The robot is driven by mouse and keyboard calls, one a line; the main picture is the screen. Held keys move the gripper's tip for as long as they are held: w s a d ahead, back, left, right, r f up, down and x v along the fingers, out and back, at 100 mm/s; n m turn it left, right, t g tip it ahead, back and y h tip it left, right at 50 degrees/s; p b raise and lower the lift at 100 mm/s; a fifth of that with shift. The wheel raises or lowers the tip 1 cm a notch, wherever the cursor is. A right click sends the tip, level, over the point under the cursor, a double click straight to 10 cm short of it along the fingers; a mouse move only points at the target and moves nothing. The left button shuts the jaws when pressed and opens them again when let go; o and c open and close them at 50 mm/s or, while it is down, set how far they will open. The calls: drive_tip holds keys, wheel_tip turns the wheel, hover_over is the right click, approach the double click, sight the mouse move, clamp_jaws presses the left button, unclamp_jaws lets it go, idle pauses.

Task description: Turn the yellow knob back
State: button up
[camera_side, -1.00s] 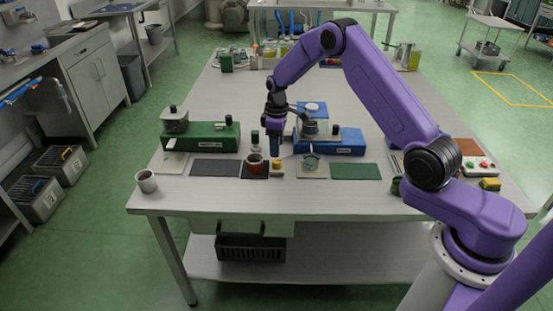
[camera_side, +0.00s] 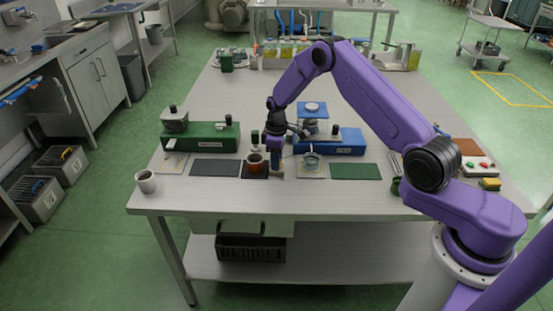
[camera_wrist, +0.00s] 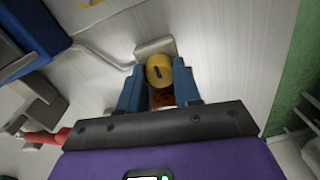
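The yellow knob (camera_wrist: 158,71) is round with a dark mark on its face, and it shows in the wrist view between my two blue fingers. It sits on a pale base. My gripper (camera_wrist: 159,82) has one finger on each side of the knob, very close to it. I cannot tell whether the fingers touch or press it. In the side view my gripper (camera_side: 277,166) points down at the front middle of the table, and the fingers hide most of the knob there.
A brown-filled cup (camera_side: 255,163) stands close left of my gripper, and a glass vessel (camera_side: 311,161) close right. Behind are a green device (camera_side: 205,140) and a blue device (camera_side: 345,146). A white cup (camera_side: 146,182) is at the front left. The front table strip is mostly clear.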

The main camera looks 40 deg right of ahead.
drive_tip(key=shift+m, duration=0.3)
drive_tip(key=m, duration=1.3)
drive_tip(key=shift+d, duration=0.1)
drive_tip(key=shift+m+t, duration=0.3)
drive_tip(key=shift+m, duration=1.8)
drive_tip(key=o, duration=1)
drive_tip(key=shift+o, duration=0.2)
drive_tip(key=shift+r, duration=0.1)
